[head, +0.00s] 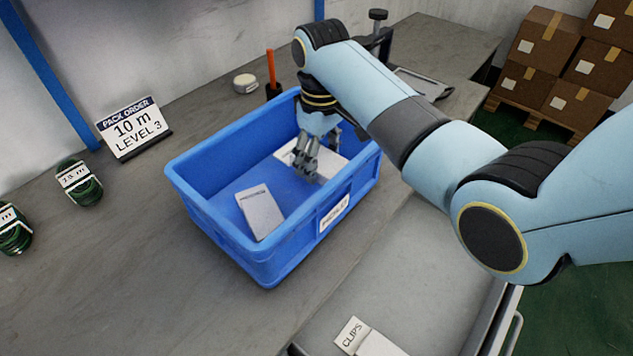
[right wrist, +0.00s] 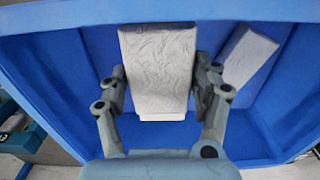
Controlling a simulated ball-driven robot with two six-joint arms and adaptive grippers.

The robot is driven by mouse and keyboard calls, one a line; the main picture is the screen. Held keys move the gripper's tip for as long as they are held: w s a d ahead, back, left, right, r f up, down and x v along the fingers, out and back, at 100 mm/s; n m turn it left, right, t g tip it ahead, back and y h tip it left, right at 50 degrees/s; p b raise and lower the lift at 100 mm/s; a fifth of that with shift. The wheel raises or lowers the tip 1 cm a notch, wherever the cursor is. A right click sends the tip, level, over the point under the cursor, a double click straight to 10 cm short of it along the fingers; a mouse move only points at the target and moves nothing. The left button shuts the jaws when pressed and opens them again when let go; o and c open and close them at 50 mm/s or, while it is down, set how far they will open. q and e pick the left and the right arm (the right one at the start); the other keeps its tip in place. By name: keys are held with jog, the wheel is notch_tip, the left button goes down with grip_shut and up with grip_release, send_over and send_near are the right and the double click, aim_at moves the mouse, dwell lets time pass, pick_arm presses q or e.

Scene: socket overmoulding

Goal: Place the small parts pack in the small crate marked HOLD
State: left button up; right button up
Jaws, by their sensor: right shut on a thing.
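The blue crate (head: 222,238) stands on the bench with a white label (head: 334,213) that seems to read HOLD. My right gripper (head: 310,172) reaches down inside the crate at its far end. It is shut on a pale, wrinkled pack (right wrist: 158,72), which lies between the two fingers in the right wrist view; part of this pack (head: 333,165) shows beside the fingers in the head view. Whether the pack touches the crate floor is hard to tell. A second pale pack (head: 261,212) lies apart from it near the crate's front left. My left gripper is out of view.
A PACK ORDER sign (head: 133,128) and dark green coils (head: 78,183) stand to the left. A round white item (head: 245,83) and an orange-handled tool (head: 271,70) are behind the crate. A CLIPS label (head: 352,335) is at the front.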

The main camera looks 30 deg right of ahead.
aim_at(320, 158)
notch_tip(320, 158, down, 4)
jog(key=shift+r, duration=0.25)
notch_tip(320, 158, down, 4)
jog(key=shift+r+b, duration=0.2)
jog(key=shift+b, duration=0.3)
jog(key=shift+f, duration=0.25)
jog(key=o, duration=1.2)
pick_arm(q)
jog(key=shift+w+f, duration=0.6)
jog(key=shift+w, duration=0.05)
pick_arm(e)
notch_tip(320, 158, up, 12)
jog(key=shift+r+p, duration=0.2)
jog(key=shift+p, duration=0.6)
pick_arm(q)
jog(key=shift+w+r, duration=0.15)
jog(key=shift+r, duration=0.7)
